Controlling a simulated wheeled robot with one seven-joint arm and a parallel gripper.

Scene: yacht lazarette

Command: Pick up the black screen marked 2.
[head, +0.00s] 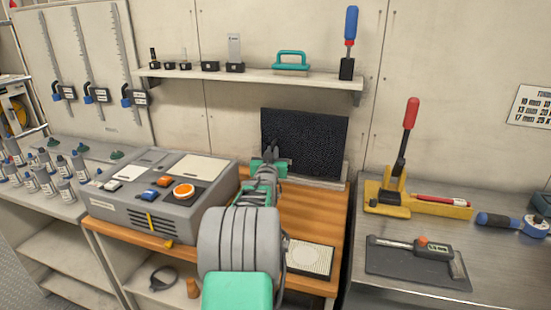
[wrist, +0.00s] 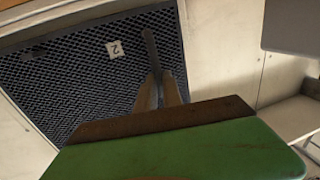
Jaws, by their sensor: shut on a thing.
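The black mesh screen (head: 312,140) is upright in front of the wall, behind the wooden bench top, in the head view. In the wrist view the screen (wrist: 75,80) fills the upper left and appears tilted, with a small white label reading 2 (wrist: 115,49). My gripper (head: 272,155) is at the screen's lower left in the head view. In the wrist view my gripper (wrist: 160,82) has its fingers close together at a narrow grey upright piece on the screen's face. It is shut on the screen. My arm hides part of the bench, and the exact contact is unclear.
A grey control box (head: 165,200) with an orange button stands left of my arm. A shelf (head: 250,79) with small tools runs above the screen. A yellow press (head: 400,195) stands on the metal bench at right. A pale mesh pad (head: 310,258) lies at the wooden bench's front.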

